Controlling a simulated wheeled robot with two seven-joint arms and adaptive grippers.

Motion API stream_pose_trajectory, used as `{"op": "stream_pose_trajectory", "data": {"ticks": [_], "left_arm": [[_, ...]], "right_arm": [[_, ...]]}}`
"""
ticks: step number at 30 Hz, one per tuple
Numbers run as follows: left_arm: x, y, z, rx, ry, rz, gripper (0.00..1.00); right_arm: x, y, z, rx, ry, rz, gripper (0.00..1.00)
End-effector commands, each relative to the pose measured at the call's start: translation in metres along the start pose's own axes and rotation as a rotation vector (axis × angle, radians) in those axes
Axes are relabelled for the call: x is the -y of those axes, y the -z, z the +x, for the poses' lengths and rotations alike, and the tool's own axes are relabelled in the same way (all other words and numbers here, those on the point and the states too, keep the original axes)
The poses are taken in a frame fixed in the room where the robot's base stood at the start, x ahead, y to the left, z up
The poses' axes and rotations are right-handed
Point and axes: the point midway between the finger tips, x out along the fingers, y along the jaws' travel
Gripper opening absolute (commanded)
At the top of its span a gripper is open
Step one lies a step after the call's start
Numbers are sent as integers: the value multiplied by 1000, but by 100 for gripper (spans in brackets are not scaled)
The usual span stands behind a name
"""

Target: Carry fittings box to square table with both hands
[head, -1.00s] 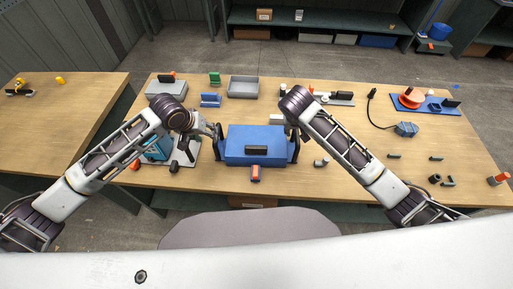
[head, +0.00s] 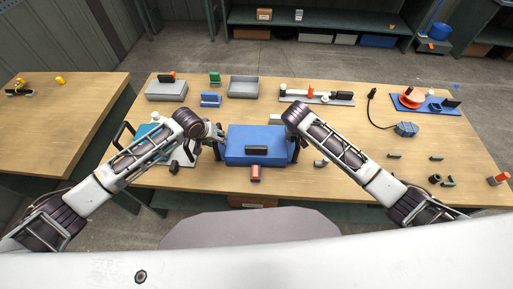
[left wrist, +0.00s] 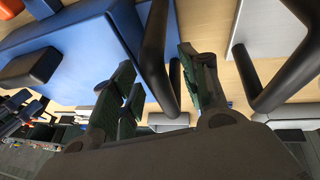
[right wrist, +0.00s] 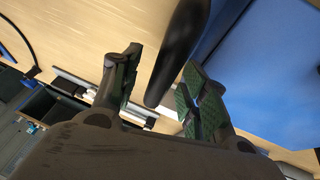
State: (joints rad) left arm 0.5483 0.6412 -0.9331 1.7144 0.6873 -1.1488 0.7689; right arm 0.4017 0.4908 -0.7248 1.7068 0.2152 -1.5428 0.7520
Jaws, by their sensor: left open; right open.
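The blue fittings box (head: 240,140) sits on the wooden table, with a black latch (head: 256,150) on its top and a black handle on each side. My left gripper (head: 216,134) is at the box's left side, open. In the left wrist view, the left handle (left wrist: 156,45) stands between its spread fingers (left wrist: 160,85). My right gripper (head: 293,140) is at the box's right side, open, mostly hidden by its arm. In the right wrist view, the right handle (right wrist: 180,45) passes between its fingers (right wrist: 160,85). A second wooden table (head: 60,125) stands at the left; its full shape is cut off.
A gap separates the two tables.

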Motion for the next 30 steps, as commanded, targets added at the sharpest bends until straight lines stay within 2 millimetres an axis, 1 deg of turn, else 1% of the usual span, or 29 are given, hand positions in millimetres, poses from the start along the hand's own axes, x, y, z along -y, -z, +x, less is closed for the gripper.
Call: {"op": "stream_pose_trajectory", "data": {"ticks": [10,20,21,30], "left_arm": [[0,0,2,0,1,0,45],[0,0,2,0,1,0,2],[0,0,2,0,1,0,0],[1,0,2,0,1,-3,0]], "right_arm": [[0,0,2,0,1,0,44],[0,0,1,0,1,0,2],[0,0,1,0,1,0,0],[0,0,1,0,0,0,0]]}}
